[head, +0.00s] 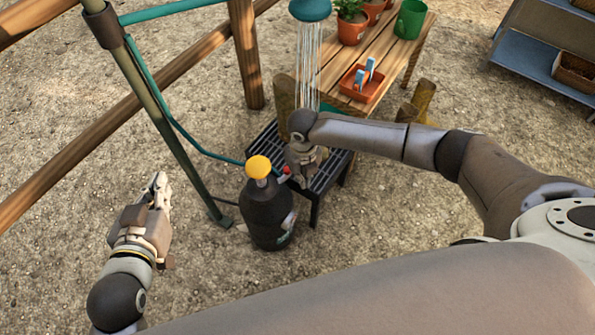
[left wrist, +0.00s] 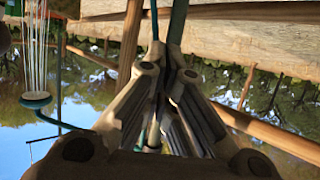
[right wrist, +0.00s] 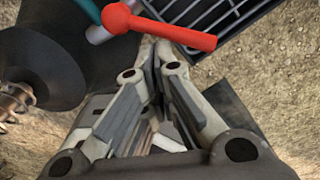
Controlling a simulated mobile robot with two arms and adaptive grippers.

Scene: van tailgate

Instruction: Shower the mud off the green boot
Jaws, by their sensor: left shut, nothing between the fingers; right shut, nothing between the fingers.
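I cannot make out the green boot in any view. Water streams (head: 308,65) fall from the teal shower head (head: 310,10) toward the black slatted stand (head: 331,172), partly hidden by my right arm. The shower head and streams also show, upside down, in the left wrist view (left wrist: 36,100). My right gripper (head: 303,183) is shut and empty, pointing down at the stand's near edge. A red lever (head: 284,173) is right beside its fingertips; the right wrist view shows the lever (right wrist: 165,27) just past them. I cannot tell whether they touch. My left gripper (head: 160,182) is shut and empty, above open gravel.
A black tank (head: 268,215) with a yellow knob stands left of the stand. A green pole (head: 165,115) and wooden rails (head: 130,115) are at the left. A wooden bench (head: 385,45) holds pots, a green mug (head: 409,20) and an orange tray (head: 362,88). Gravel is clear at front left.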

